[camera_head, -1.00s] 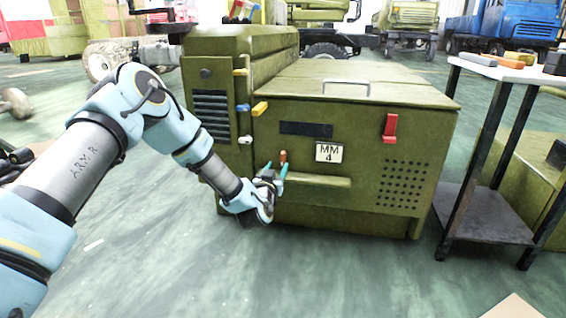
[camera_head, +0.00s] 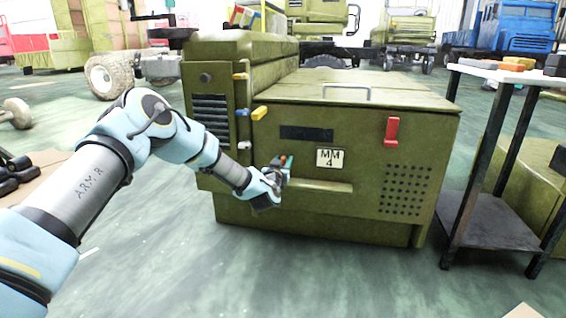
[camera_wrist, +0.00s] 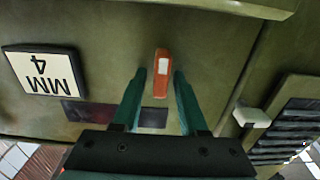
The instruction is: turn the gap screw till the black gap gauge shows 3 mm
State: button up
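The gap gauge (camera_head: 329,158) is a white plate in a dark frame on the front of the green machine. It reads "MM 4" and appears upside down in the wrist view (camera_wrist: 42,72). A small orange handle, apparently the gap screw (camera_wrist: 161,68), sticks out of the panel in the wrist view, with a pale patch on it. My gripper (camera_wrist: 160,78) is open. Its two green fingers stand either side of the orange handle, with a visible gap on each side. In the head view my gripper (camera_head: 284,164) largely hides the handle.
A horizontal ledge (camera_head: 325,186) runs below the handle. A dark panel (camera_head: 306,132), a red lever (camera_head: 392,130), a yellow knob (camera_head: 260,113) and a white knob (camera_head: 244,145) are also on the machine. A side table (camera_head: 500,72) stands at right. Open floor lies in front.

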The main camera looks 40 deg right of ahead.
grip_shut()
dwell(0.5)
jog(key=shift+w+a+n+p, duration=0.1)
jog(key=shift+n+p, duration=0.1)
jog(key=shift+n, duration=0.6)
jog(key=shift+w+n+p, duration=0.1)
jog(key=shift+n+p, duration=0.05)
jog(key=shift+n, duration=0.65)
jog(key=shift+f+n, duration=0.1)
jog(key=shift+n, duration=1.1)
jog(key=shift+w, duration=0.1)
jog(key=shift+o, duration=0.9)
grip_release()
